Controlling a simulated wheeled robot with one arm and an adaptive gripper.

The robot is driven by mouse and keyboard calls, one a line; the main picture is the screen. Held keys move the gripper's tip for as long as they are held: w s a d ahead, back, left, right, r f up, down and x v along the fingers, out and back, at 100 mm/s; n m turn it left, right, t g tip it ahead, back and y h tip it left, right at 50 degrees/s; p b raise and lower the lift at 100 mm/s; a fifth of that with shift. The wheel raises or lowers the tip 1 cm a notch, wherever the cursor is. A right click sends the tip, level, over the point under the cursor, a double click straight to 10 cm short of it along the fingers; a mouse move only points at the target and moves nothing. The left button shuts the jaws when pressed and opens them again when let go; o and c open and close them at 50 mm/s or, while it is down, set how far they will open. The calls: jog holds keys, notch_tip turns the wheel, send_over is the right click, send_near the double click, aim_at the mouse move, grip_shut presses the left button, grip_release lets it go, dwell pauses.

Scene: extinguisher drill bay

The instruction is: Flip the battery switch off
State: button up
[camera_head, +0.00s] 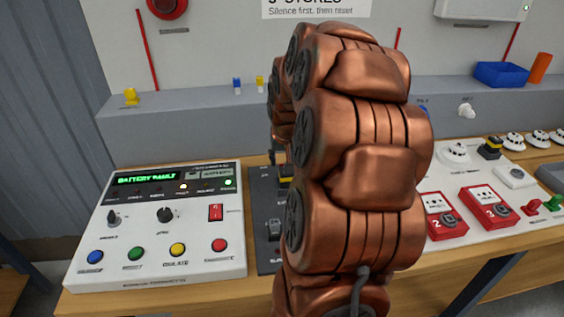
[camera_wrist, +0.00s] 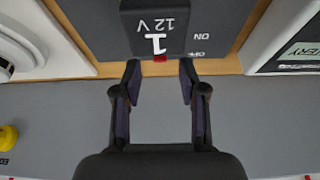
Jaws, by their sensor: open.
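In the wrist view, a dark grey plate (camera_wrist: 225,22) at the top carries the words ON and OFF, seen upside down. A black block (camera_wrist: 140,15) marked 1 and 12 V stands on it. A small red part (camera_wrist: 160,58) shows at the block's near edge; I cannot tell whether it is the battery switch's lever. My gripper (camera_wrist: 158,68) is open, its two fingertips apart on either side of the red part, with no clear contact. In the head view the dark plate (camera_head: 263,190) is partly hidden behind my copper arm, and my gripper is hidden there.
A white panel (camera_head: 110,240) with a green BATTERY FAULT display, knobs, coloured buttons and a red rocker (camera_head: 215,212) stands left of the plate. Red call boxes (camera_head: 446,224) lie to the right. A grey ledge (camera_head: 180,125) runs behind the wooden bench, with a blue bin (camera_head: 501,75) farther right.

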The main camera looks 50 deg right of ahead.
jog(key=shift+x, duration=1.75)
grip_shut()
